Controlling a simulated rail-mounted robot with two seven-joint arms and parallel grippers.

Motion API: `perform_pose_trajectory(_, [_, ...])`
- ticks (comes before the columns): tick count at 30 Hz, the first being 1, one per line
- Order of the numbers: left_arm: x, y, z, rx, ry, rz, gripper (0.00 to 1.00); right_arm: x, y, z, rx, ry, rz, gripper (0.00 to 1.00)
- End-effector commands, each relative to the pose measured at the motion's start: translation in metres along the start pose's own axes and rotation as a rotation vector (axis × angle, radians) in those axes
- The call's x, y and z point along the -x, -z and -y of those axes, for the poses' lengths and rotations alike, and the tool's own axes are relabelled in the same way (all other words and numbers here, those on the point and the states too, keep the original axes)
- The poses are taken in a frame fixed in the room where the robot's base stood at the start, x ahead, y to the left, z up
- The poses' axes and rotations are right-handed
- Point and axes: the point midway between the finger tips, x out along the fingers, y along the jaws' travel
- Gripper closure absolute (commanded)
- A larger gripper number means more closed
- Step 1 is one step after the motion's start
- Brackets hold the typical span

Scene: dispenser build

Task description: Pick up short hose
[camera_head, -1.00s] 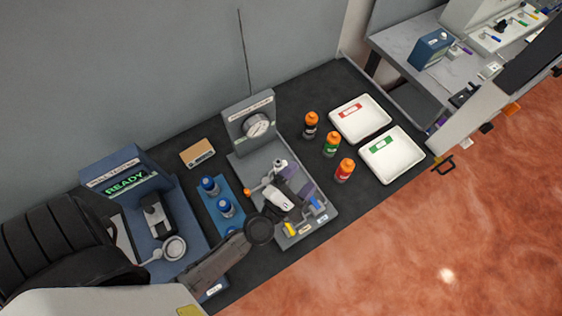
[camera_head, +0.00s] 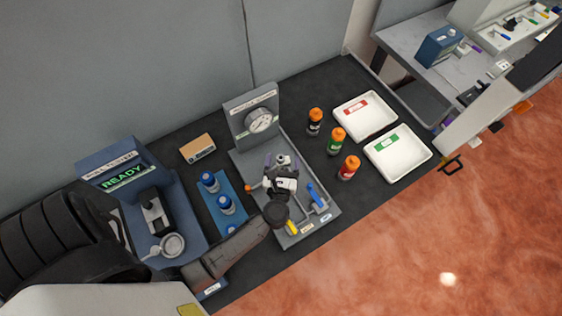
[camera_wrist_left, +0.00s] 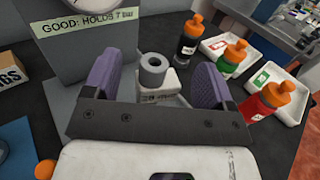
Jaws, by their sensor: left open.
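I cannot tell for sure which piece is the short hose. A blue piece (camera_head: 317,196) and a yellow piece (camera_head: 292,227) lie at the front part of the grey gauge stand's tray (camera_head: 321,226). My left gripper (camera_head: 280,165) is over the tray, near its light grey round fitting (camera_head: 283,160). In the left wrist view, the open purple fingers (camera_wrist_left: 157,70) are on either side of this grey fitting (camera_wrist_left: 152,70), which has a hole in its top. No hose shows between the fingers. My right gripper is not in view.
A gauge (camera_head: 258,121) stands upright behind the tray. Orange-capped bottles (camera_head: 336,141) and two white trays (camera_head: 366,113) are to the right. Blue-capped bottles (camera_head: 209,183) on a blue mat and the READY tester (camera_head: 126,174) are to the left.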

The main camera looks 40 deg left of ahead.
Motion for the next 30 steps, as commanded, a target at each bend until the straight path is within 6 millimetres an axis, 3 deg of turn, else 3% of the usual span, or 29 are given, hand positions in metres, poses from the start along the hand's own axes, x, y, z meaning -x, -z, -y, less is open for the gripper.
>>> perform_pose_trajectory(6, [-0.021,-0.001,0.000,0.000,0.001,0.000,0.22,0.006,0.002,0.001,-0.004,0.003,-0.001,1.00])
perform_pose_trajectory(15, [-0.023,0.000,0.000,0.000,0.001,-0.001,0.22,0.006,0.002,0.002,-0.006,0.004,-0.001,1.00])
perform_pose_trajectory(30, [-0.023,0.000,0.000,0.000,0.001,-0.001,0.70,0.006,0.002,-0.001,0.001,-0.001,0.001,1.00])
